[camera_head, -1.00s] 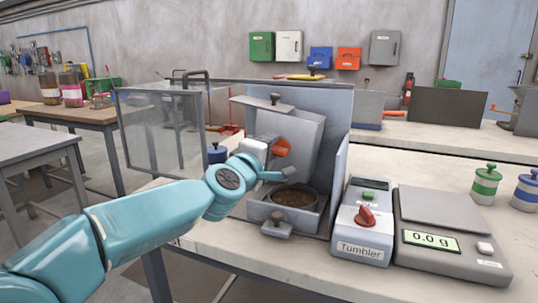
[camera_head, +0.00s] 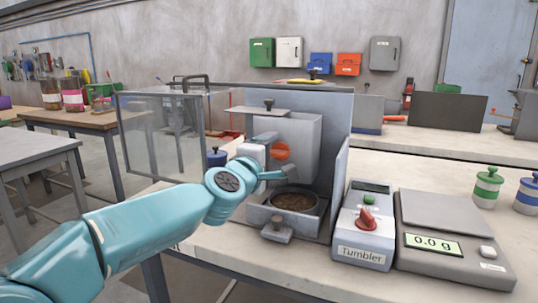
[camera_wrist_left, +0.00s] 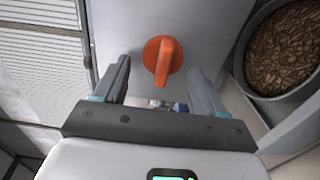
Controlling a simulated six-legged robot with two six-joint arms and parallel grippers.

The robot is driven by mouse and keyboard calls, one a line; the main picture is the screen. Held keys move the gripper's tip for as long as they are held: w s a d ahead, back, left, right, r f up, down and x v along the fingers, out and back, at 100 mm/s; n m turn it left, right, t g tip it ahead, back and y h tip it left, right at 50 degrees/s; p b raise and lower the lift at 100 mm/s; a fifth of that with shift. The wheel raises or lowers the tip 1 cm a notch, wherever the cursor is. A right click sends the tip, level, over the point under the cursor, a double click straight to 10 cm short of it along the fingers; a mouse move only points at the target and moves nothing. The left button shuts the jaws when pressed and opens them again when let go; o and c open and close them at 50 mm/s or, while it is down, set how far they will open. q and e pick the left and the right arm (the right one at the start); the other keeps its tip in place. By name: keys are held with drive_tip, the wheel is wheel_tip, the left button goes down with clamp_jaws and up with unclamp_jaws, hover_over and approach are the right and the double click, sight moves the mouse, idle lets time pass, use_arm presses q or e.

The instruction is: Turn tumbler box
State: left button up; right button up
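The grey tumbler box (camera_head: 306,145) stands upright inside the metal housing on the bench. Its orange knob (camera_head: 281,150) faces my left gripper (camera_head: 270,157). In the left wrist view, the knob (camera_wrist_left: 163,60) lies between the two fingers of my left gripper (camera_wrist_left: 158,82), with a gap on each side. The fingers are open and hold nothing. A round bowl of brown pellets (camera_head: 295,201) sits below the box, and it also shows at the right of the left wrist view (camera_wrist_left: 287,50). My right gripper is not in view.
The Tumbler control unit (camera_head: 362,238) with a red knob stands right of the housing. A scale (camera_head: 450,240) reading 0.0 g is beside it. A clear panel (camera_head: 160,135) stands open at the left. Green (camera_head: 487,187) and blue (camera_head: 528,194) striped jars stand far right.

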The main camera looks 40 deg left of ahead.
use_arm(q)
drive_tip(key=shift+s, duration=0.1)
drive_tip(key=p+v, duration=0.3)
drive_tip(key=v, duration=1.3)
drive_tip(key=shift+s+d, duration=0.1)
drive_tip(key=shift+d, duration=0.05)
